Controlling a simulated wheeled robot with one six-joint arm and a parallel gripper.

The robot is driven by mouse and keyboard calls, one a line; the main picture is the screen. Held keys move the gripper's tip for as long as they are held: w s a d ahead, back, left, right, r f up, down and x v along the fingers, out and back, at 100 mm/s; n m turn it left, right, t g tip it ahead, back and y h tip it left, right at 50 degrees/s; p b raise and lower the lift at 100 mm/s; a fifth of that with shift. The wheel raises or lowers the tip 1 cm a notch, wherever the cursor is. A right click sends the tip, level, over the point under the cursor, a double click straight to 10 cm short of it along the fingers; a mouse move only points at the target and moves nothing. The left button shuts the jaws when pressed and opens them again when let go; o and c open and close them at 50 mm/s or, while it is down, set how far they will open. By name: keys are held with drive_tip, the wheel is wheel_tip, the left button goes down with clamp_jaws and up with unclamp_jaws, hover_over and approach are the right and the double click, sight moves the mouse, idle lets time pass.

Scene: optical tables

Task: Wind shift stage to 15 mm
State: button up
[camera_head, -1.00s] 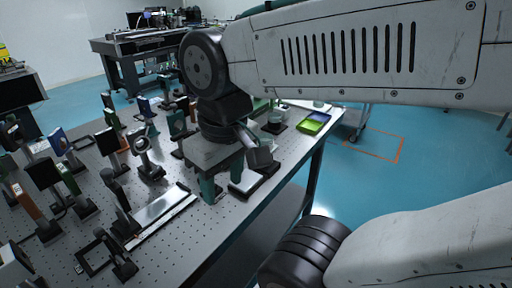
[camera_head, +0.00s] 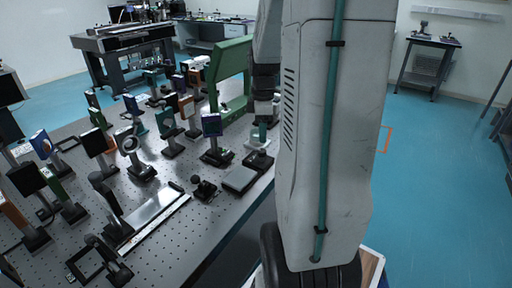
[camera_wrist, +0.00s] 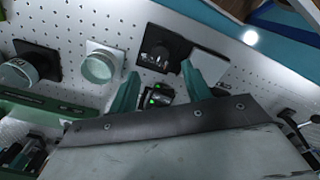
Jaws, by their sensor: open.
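No label or scale reading is legible, so I cannot tell for sure which device is the shift stage. A dark square block with a round centre (camera_wrist: 160,47) lies just beyond my gripper (camera_wrist: 158,70) in the wrist view. A small black device with green lights (camera_wrist: 157,97) shows between the teal fingers, which are apart and hold nothing visible. In the head view my gripper (camera_head: 262,132) points down near the table's right edge, above a black block (camera_head: 258,161); my arm hides part of it.
A pale flat plate (camera_wrist: 207,66) lies right of the dark block. Two round-topped mounts, one pale (camera_wrist: 99,67) and one on a dark base (camera_wrist: 34,62), stand left. The perforated table (camera_head: 165,253) carries several optics mounts, a tall green frame (camera_head: 233,75) and a silver plate (camera_head: 157,208).

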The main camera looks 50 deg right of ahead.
sight(262, 150)
wheel_tip(262, 150, down, 7)
drive_tip(key=shift+f, duration=0.2)
idle(0.3)
drive_tip(key=c, duration=1)
